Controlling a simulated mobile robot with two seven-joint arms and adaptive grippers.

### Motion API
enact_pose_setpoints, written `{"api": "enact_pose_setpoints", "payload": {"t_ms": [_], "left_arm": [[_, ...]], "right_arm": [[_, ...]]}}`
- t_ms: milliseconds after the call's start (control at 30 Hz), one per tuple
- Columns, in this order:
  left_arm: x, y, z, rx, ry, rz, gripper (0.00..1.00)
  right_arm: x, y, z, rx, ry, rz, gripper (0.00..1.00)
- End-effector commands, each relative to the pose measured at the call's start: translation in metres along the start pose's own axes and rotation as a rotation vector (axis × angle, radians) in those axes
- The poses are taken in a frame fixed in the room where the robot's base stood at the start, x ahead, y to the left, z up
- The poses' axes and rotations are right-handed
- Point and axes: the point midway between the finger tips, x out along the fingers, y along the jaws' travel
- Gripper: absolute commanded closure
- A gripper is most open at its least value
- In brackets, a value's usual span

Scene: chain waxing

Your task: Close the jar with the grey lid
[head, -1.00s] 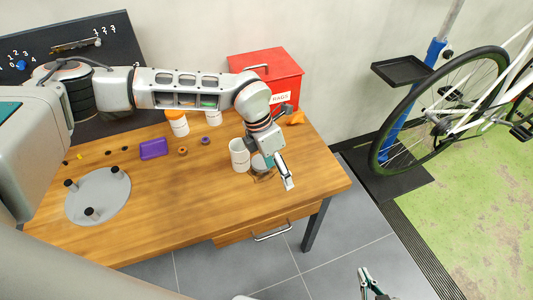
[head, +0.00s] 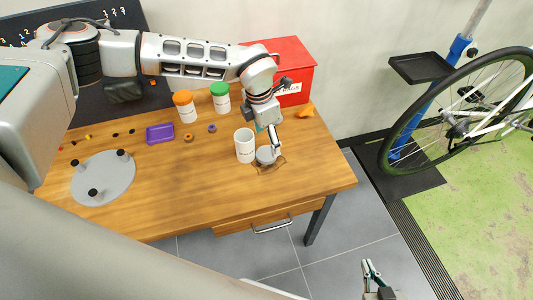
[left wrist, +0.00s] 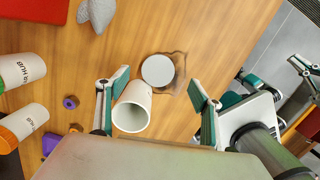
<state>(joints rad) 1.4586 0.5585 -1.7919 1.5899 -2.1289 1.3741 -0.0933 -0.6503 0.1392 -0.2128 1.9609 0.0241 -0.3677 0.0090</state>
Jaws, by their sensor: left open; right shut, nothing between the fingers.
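The open white jar (head: 245,146) stands upright on the wooden table; its open mouth also shows in the left wrist view (left wrist: 132,107). The round grey lid (head: 267,156) lies flat just right of the jar, on a brown patch; it also shows in the left wrist view (left wrist: 158,70). My left gripper (head: 266,138) is open above the lid and beside the jar. In the left wrist view the lid shows between its fingers (left wrist: 160,92), and the jar is close to the left finger. My right gripper (head: 372,274) is shut and empty, low over the floor.
A white jar with an orange lid (head: 185,107) and one with a green lid (head: 220,97) stand behind, near a red box (head: 293,72). A purple tray (head: 160,134) and a grey disc with pegs (head: 103,180) are left. The table's front is clear.

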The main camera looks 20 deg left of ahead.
Motion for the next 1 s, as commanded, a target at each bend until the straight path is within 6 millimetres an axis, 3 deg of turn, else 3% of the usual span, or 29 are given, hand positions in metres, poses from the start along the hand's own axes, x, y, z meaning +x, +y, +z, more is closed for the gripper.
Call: {"api": "enact_pose_setpoints", "payload": {"t_ms": [433,800,1000], "left_arm": [[0.011,0.0,-0.002,-0.001,0.001,0.0,0.34],[0.057,0.001,-0.012,-0.001,0.002,-0.002,0.34],[0.06,0.002,-0.011,-0.001,0.0,0.0,0.34]], "right_arm": [[0.0,0.0,0.0,0.0,0.001,0.0,1.0],[0.002,0.0,0.001,0.0,0.002,0.0,1.0],[0.002,0.0,0.001,0.0,0.002,0.001,1.0]]}}
